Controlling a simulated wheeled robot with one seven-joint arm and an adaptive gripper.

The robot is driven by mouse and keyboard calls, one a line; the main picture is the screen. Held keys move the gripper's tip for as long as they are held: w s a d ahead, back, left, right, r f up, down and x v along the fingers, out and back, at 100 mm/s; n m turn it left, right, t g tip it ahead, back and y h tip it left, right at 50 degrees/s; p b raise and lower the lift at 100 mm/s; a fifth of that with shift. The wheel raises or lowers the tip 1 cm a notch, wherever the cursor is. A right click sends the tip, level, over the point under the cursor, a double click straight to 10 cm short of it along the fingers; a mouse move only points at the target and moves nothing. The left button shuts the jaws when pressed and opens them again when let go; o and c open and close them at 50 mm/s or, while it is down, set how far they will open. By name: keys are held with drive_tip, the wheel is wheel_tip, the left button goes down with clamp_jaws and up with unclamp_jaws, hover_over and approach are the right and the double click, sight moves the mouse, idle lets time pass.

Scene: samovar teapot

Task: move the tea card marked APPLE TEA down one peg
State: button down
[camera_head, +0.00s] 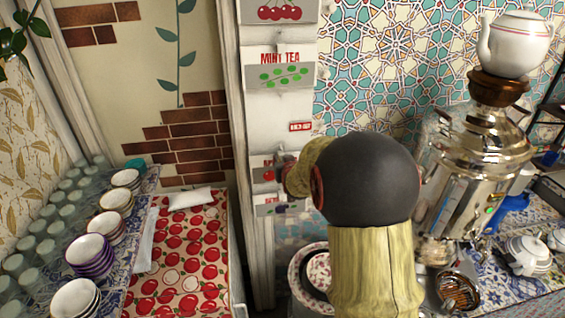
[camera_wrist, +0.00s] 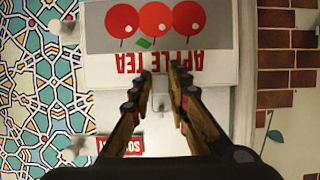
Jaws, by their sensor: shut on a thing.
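The APPLE TEA card (camera_wrist: 158,35) fills the upper middle of the wrist view, upside down, with three red apples on a grey band. In the head view a strip of it (camera_head: 258,172) shows on the white board, low down; my gripper and arm hide the rest. A peg (camera_wrist: 160,103) shows between the fingers. Whether the card is clear of its peg I cannot tell.
Above on the board (camera_head: 280,108) hang a MINT TEA card (camera_head: 280,76) and a cherry card (camera_head: 278,12). Another card (camera_head: 266,207) hangs just below, partly hidden. A samovar (camera_head: 480,165) with a teapot (camera_head: 517,45) stands right of my arm. Bowls (camera_head: 90,255) and glasses stand left.

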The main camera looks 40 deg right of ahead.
idle(0.3)
drive_tip(key=c, duration=1.6)
unclamp_jaws()
drive_tip(key=v, duration=1.2)
